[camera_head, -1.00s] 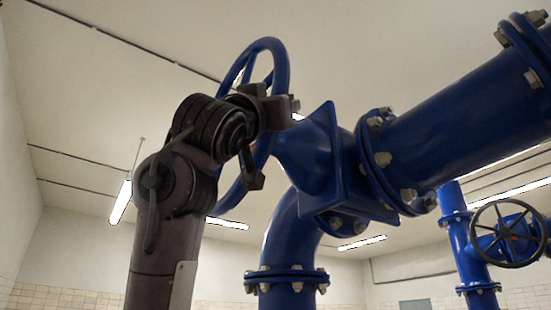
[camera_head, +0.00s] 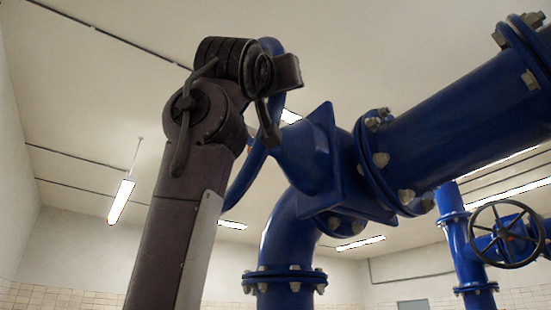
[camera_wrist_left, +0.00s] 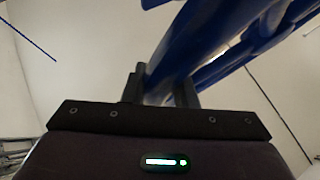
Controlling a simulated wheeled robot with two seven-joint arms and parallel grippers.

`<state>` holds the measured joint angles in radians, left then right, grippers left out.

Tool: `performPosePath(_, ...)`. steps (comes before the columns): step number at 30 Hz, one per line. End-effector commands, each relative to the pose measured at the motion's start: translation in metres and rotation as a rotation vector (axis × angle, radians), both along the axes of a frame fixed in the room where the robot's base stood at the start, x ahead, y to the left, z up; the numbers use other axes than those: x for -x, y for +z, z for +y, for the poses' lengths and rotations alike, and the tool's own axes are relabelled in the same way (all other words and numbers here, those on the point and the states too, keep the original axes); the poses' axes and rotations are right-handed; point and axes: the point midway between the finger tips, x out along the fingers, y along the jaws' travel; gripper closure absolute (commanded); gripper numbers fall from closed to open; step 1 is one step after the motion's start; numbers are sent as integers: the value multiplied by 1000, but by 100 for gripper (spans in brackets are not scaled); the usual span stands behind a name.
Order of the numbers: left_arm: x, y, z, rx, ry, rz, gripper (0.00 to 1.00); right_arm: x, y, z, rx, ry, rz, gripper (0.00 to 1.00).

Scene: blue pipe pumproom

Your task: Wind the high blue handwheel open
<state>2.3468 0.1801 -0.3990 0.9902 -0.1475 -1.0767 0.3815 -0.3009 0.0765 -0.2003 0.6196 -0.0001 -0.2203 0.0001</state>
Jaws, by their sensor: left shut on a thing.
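The high blue handwheel (camera_head: 243,183) stands on the left end of the blue valve body in the head view. My left arm hides most of it; only the top of the rim and a lower stretch show. My left gripper (camera_head: 288,74) is at the upper part of the rim, with its fingertips hard to make out there. In the left wrist view its two dark fingers (camera_wrist_left: 161,88) stand on either side of the blue rim (camera_wrist_left: 178,45), shut on it. My right gripper is in neither view.
A thick blue flanged pipe (camera_head: 455,125) runs to the upper right, and a blue elbow (camera_head: 290,235) drops below the valve. A smaller dark handwheel (camera_head: 505,234) is at the far right. Open room lies left of my arm.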

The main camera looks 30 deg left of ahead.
Motion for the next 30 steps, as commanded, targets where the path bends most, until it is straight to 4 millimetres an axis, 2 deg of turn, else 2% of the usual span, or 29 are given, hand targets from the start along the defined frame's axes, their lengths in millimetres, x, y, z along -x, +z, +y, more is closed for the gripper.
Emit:
performPosePath(3,2,13,-3,53,-6,18,100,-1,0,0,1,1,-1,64)
performPosePath(9,3,26,-5,115,-3,43,100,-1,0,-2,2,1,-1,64)
performPosePath(23,3,29,-4,142,0,55,100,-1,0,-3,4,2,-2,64)
performPosePath(24,3,29,-4,142,0,55,72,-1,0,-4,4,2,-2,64)
performPosePath(28,3,29,-4,140,1,55,55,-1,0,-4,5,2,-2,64)
performPosePath(30,3,29,-4,140,1,55,53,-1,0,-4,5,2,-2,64)
